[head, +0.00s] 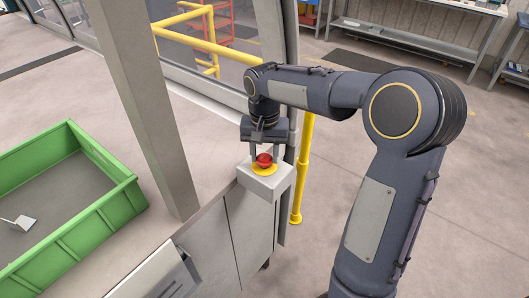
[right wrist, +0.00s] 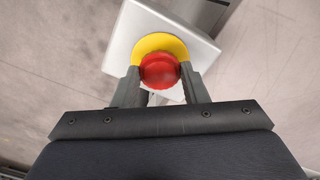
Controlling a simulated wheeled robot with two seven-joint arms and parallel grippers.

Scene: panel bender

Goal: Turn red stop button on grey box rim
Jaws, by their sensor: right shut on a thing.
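The red stop button (head: 264,160) sits on a yellow disc (head: 263,169) on top of the grey box (head: 268,184), at the corner of the bench in the head view. My right gripper (head: 265,155) points down over the box with one finger on each side of the button. In the right wrist view the red button (right wrist: 159,70) is between the two fingertips (right wrist: 160,83), which are shut on it. The yellow disc (right wrist: 152,45) and the box's pale top (right wrist: 122,32) show around it. My left gripper is in neither view.
A green crate (head: 117,200) with a small pale piece (head: 20,222) in it stands at the left. A grey post (head: 150,110) rises left of the box. A yellow rail post (head: 302,170) stands right of the box. Open floor lies at the lower right.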

